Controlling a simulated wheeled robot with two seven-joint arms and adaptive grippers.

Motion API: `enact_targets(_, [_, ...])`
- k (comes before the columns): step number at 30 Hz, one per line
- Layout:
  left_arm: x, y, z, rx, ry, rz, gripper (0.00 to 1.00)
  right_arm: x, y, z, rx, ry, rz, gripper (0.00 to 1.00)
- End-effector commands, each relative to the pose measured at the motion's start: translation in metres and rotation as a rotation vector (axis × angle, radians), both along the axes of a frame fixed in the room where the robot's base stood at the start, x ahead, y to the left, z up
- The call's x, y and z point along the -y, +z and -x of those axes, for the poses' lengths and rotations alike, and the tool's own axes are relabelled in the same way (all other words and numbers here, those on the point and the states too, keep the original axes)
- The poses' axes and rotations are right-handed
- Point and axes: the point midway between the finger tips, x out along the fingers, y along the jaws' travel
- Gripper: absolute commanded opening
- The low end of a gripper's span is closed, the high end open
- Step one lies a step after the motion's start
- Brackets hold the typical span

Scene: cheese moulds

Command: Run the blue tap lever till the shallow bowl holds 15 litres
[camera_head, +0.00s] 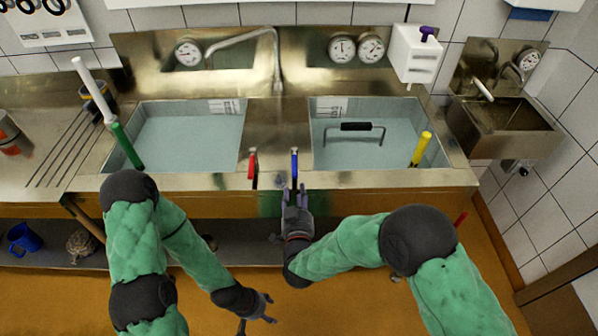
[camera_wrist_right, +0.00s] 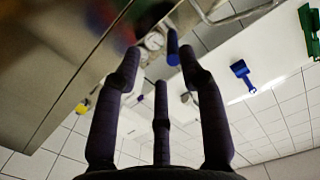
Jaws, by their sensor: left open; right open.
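The blue tap lever (camera_head: 294,163) stands on the front edge of the steel sink, right of a red lever (camera_head: 251,166). My right gripper (camera_head: 295,190) is open just in front of the blue lever; in the wrist view the lever (camera_wrist_right: 172,48) appears beyond the fingertips (camera_wrist_right: 160,66), and I cannot tell whether they touch. The left bowl (camera_head: 190,138) and right bowl (camera_head: 345,150) both look pale blue-grey inside; which is shallower is unclear. The swivel spout (camera_head: 277,80) ends over the divider between them. My left gripper (camera_head: 266,308) is open and empty, low in front of the counter.
A green-and-white stick (camera_head: 125,145) leans in the left bowl. A black-handled tool (camera_head: 356,127) and a yellow-ended stick (camera_head: 421,148) are in the right bowl. Dial gauges (camera_head: 342,48) are on the backsplash. A small hand basin (camera_head: 510,125) is at right. A lower shelf (camera_head: 235,243) runs below the counter.

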Motion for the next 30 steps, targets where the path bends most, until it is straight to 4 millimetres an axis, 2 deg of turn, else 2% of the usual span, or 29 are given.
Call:
enact_targets(3, [0.0, -0.005, 0.0, -0.001, 0.0, 0.0, 0.58, -0.005, 0.012, 0.004, 0.064, -0.016, -0.004, 0.41])
enact_targets(8, [0.0, -0.007, 0.001, -0.001, -0.001, 0.0, 0.58, -0.005, 0.017, -0.003, 0.083, -0.025, -0.006, 0.41])
enact_targets(11, [0.0, -0.011, 0.001, -0.001, -0.001, 0.0, 0.58, -0.004, 0.016, -0.015, 0.081, -0.025, -0.005, 0.41])
enact_targets(21, [0.0, -0.027, 0.001, -0.001, -0.001, 0.0, 0.58, -0.004, 0.015, -0.074, 0.081, -0.024, -0.005, 0.41])
enact_targets(27, [0.0, -0.032, 0.001, -0.001, -0.001, 0.0, 0.58, -0.004, 0.015, -0.096, 0.079, -0.024, -0.005, 0.41])
enact_targets(30, [0.0, -0.033, 0.001, -0.001, -0.001, 0.0, 0.58, -0.005, 0.015, -0.101, 0.078, -0.023, -0.004, 0.41])
